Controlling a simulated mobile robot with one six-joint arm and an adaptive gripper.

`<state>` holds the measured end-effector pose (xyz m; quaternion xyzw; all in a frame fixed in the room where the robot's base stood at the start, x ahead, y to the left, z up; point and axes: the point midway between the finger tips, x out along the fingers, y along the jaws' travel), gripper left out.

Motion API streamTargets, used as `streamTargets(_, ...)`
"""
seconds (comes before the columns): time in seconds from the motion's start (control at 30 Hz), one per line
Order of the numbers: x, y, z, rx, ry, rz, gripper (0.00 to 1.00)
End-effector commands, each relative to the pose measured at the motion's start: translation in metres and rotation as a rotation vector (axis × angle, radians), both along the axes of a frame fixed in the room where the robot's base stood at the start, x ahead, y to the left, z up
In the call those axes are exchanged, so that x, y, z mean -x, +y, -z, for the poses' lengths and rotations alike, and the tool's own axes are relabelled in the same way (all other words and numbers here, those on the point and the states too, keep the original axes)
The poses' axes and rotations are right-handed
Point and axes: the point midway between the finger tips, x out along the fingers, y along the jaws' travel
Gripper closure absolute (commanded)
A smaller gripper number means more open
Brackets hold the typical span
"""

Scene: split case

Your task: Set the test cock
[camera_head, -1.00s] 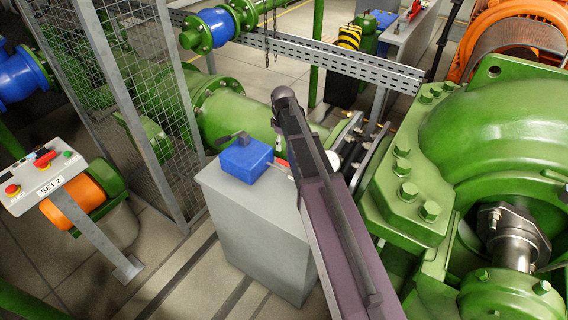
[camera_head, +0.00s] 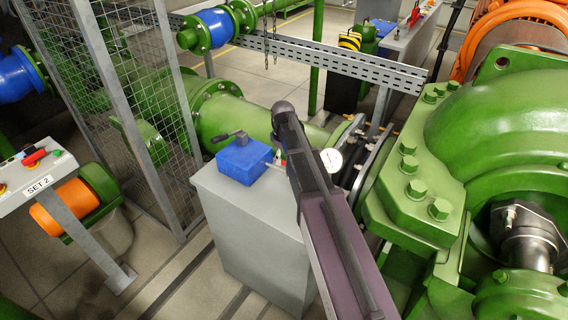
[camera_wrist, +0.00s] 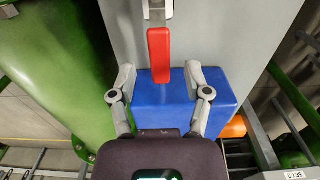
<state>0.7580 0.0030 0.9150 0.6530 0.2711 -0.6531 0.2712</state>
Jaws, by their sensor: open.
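The red lever handle (camera_wrist: 158,50), which I take for the test cock's, shows in the wrist view on a pale metal fitting (camera_wrist: 158,12). My gripper (camera_wrist: 160,71) is open. Its two grey fingers stand apart on either side of the handle's near end, with no visible contact. A blue block (camera_wrist: 175,105) lies below the fingers. In the head view the blue block (camera_head: 243,160) sits on a grey cabinet (camera_head: 258,235) and has a dark lever (camera_head: 229,136) on top. My arm hides the gripper and most of the cock there.
A round white gauge (camera_head: 331,160) stands just right of my arm. A large green pump casing (camera_head: 490,150) fills the right side. A mesh guard (camera_head: 150,110) and a SET 2 control panel (camera_head: 38,178) stand left. Open floor shows between panel and cabinet.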

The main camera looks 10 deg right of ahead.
Motion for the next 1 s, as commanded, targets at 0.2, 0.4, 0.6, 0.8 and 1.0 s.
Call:
streamTargets(0.2, 0.0001, 0.0002, 0.011, 0.0, 0.0, 0.0, 0.37)
streamTargets(0.4, 0.0, 0.0003, 0.0122, 0.0, 0.0, 0.0, 0.37)
streamTargets(0.6, 0.0, 0.0003, 0.0119, 0.0, 0.0, 0.0, 0.37)
streamTargets(0.8, 0.0001, 0.0004, 0.0119, 0.0, 0.0, 0.0, 0.85)
streamTargets(1.0, 0.0001, -0.0049, 0.0119, 0.0, 0.0, 0.002, 1.0)
